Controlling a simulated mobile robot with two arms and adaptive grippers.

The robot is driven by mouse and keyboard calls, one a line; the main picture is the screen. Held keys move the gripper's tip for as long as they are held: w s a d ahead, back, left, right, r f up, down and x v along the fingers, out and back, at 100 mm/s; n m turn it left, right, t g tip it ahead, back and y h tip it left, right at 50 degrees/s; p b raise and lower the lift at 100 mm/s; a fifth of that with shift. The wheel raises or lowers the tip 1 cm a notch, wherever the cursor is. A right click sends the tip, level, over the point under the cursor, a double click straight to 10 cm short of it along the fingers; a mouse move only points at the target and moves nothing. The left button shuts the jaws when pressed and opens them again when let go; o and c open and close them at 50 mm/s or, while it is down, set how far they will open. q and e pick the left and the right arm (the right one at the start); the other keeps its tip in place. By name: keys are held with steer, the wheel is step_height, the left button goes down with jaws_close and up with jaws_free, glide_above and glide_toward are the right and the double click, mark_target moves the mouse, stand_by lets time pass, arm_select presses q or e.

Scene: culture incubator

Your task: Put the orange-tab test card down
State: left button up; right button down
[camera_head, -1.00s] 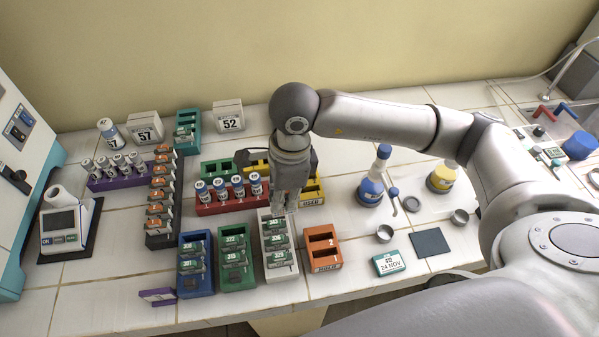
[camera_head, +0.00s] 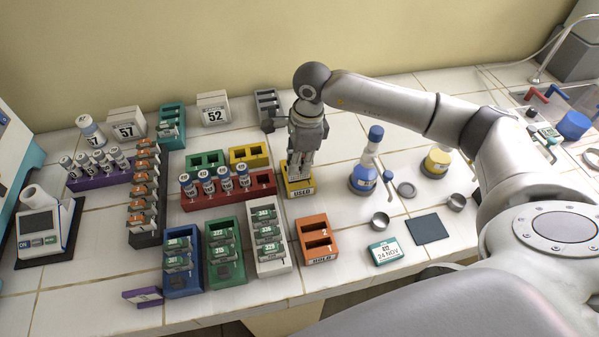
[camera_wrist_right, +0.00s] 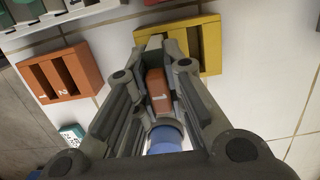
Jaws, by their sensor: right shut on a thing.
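My right gripper (camera_head: 302,172) is above the yellow rack marked USED (camera_head: 301,193), pointing down. In the right wrist view its fingers (camera_wrist_right: 160,85) are shut on the orange-tab test card (camera_wrist_right: 158,90), of which mainly the orange tab shows. The yellow rack (camera_wrist_right: 211,48) lies just beyond the fingertips there, partly covered by them. I cannot tell whether the card's lower end is in a slot. In the head view the fingers hide the card. My left gripper is not in view.
An orange two-slot rack (camera_head: 318,254) and a white rack (camera_head: 287,264) stand in front. A red rack of vials (camera_head: 207,203) is at left, another yellow rack (camera_head: 265,158) behind. A blue-capped bottle (camera_head: 363,182) stands close at right. A black rack (camera_head: 147,238) holds several orange-tab cards.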

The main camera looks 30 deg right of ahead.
mark_target(300, 179)
steer(key=f, duration=0.1)
steer(key=f+b, duration=0.1)
steer(key=f, duration=0.1)
steer(key=shift+w+d, duration=0.1)
steer(key=shift+d, duration=0.1)
steer(key=shift+f, duration=0.3)
steer(key=shift+f+b, duration=0.35)
steer(key=shift+b, duration=0.1)
steer(key=shift+s+f+b, duration=0.2)
steer(key=shift+b, duration=0.1)
steer(key=c, duration=1.5)
jaws_free()
steer(key=shift+f, duration=0.25)
steer(key=shift+r, duration=0.15)
